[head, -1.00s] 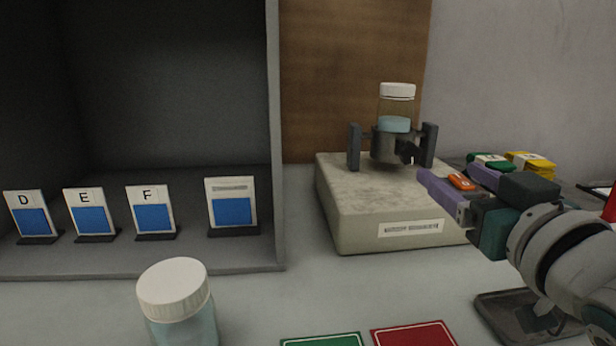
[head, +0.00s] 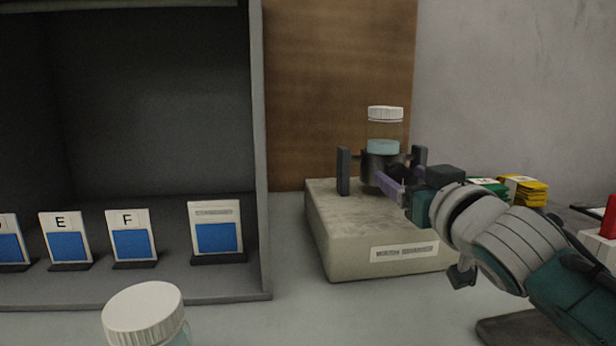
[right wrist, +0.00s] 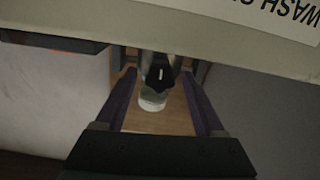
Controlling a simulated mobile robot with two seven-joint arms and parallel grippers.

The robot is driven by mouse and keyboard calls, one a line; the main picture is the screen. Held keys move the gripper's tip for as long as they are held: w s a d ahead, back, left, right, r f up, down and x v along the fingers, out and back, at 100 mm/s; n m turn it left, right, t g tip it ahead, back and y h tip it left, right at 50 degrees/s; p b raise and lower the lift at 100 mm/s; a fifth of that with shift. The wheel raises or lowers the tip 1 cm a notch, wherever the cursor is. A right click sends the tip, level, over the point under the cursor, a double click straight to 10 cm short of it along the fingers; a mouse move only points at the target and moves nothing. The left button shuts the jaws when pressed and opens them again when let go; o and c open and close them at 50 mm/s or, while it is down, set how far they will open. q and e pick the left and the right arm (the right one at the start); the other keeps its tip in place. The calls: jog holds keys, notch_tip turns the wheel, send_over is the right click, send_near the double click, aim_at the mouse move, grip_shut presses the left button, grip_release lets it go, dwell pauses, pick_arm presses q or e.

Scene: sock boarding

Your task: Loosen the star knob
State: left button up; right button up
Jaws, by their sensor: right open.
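The clear jar with a white lid (head: 385,135) stands upright in a dark holder between two grey posts (head: 343,171) on a beige base unit (head: 375,255). The black star knob (right wrist: 159,76) shows in the right wrist view, marked with a small white line. My right gripper (right wrist: 158,84) is open, its two purple fingers on either side of the knob and apart from it in that view. In the head view my right gripper (head: 383,178) is in front of the holder and hides most of the knob. My left gripper is not in view.
A white-lidded jar (head: 145,312) stands at the front left. A grey cabinet (head: 262,150) holds lettered cards (head: 67,240). Green and yellow packs (head: 523,188) lie behind my right arm. Open counter shows between cabinet and base unit.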

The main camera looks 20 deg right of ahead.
jog(key=shift+c, duration=0.2)
grip_shut()
dwell(0.3)
